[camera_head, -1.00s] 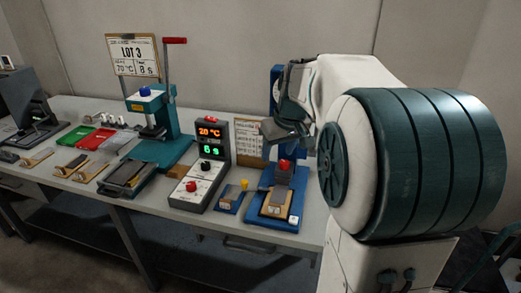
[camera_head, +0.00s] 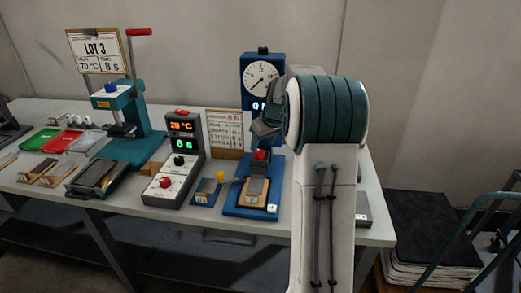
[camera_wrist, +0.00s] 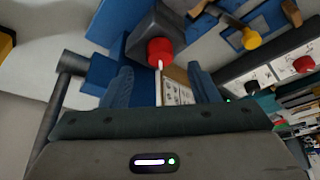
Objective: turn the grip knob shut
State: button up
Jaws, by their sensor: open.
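The blue tester with a round dial (camera_head: 262,80) stands at the right of the bench. A red knob (camera_head: 260,154) sits on its lower grip, above a tan and grey sample piece (camera_head: 253,190). I take this red knob to be the grip knob. In the wrist view the red knob (camera_wrist: 160,51) is on a dark grey block, ahead of my fingers. My gripper (camera_head: 263,130) is just above the knob in the head view. In the wrist view my gripper (camera_wrist: 162,85) has its two blue fingers apart with nothing held, and the knob appears beyond them.
A controller (camera_head: 184,150) with lit displays, a black knob and a red knob stands left of the tester. A small blue block with a yellow knob (camera_head: 220,176) lies between. A teal press (camera_head: 130,125) and trays are further left. A clipboard (camera_head: 225,130) stands behind.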

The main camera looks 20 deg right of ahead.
aim_at(259, 151)
jog(key=shift+x, duration=2.1)
jog(key=c, duration=1)
